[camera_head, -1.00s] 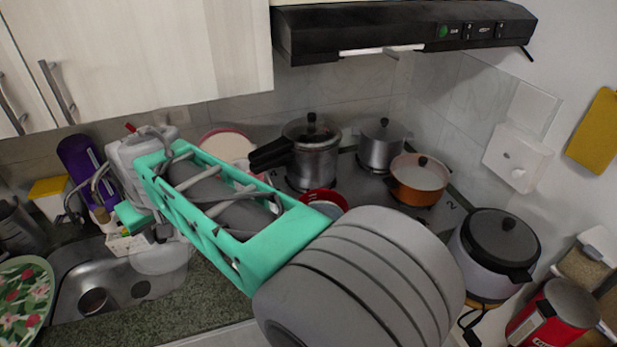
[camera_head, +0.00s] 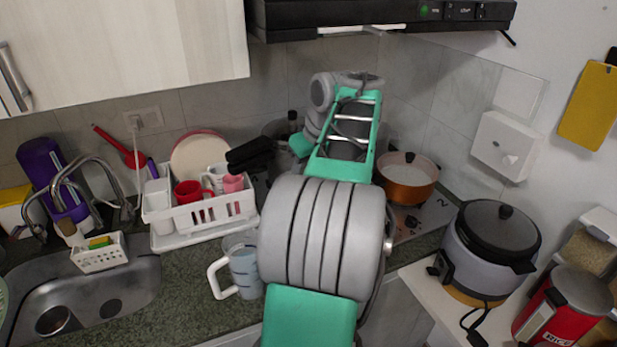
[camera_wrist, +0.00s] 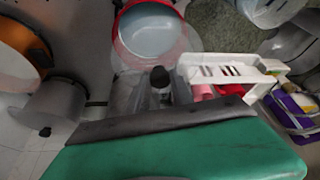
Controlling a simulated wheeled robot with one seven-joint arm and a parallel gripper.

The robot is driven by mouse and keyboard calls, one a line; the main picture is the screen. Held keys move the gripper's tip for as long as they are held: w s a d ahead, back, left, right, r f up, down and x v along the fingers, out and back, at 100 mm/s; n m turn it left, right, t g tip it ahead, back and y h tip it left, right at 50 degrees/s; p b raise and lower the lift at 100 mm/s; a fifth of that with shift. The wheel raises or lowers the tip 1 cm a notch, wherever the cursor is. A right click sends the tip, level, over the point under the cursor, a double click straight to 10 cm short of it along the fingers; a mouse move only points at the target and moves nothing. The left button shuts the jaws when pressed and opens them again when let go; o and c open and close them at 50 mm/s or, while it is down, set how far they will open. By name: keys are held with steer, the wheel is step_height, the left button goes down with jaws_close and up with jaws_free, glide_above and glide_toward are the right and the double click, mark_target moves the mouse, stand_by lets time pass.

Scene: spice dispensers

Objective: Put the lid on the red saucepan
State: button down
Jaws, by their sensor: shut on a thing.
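The red saucepan (camera_wrist: 152,32) shows at the top of the wrist view, with its red rim and pale inside; in the head view my arm hides it. My gripper (camera_wrist: 158,88) is shut on the dark knob of a clear lid (camera_wrist: 190,46). The lid's faint see-through edge shows around and below the saucepan's near rim in the wrist view. The lid is just above or beside the pan; how far apart they are I cannot tell. My gripper's fingers are hidden behind my arm in the head view.
An orange pot (camera_head: 407,182) stands on the stove; it also shows in the wrist view (camera_wrist: 18,50), beside a metal pot (camera_wrist: 50,104). A pressure cooker's black handle (camera_head: 250,155) sticks out near my arm. A white dish rack (camera_head: 205,212) stands left; a measuring jug (camera_head: 243,268) is in front.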

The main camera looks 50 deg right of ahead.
steer(key=shift+s+d+f, duration=0.1)
steer(key=shift+s+d, duration=0.25)
steer(key=shift+s, duration=0.05)
steer(key=shift+f, duration=0.1)
step_height(320, 180, down, 4)
steer(key=b, duration=0.4)
steer(key=shift+f+b, duration=0.25)
steer(key=shift+b, duration=0.15)
steer(key=shift+s+a+r, duration=0.1)
steer(key=shift+f, duration=0.25)
steer(key=shift+f, duration=0.25)
steer(key=c, duration=1)
jaws_free()
steer(key=shift+c, duration=0.2)
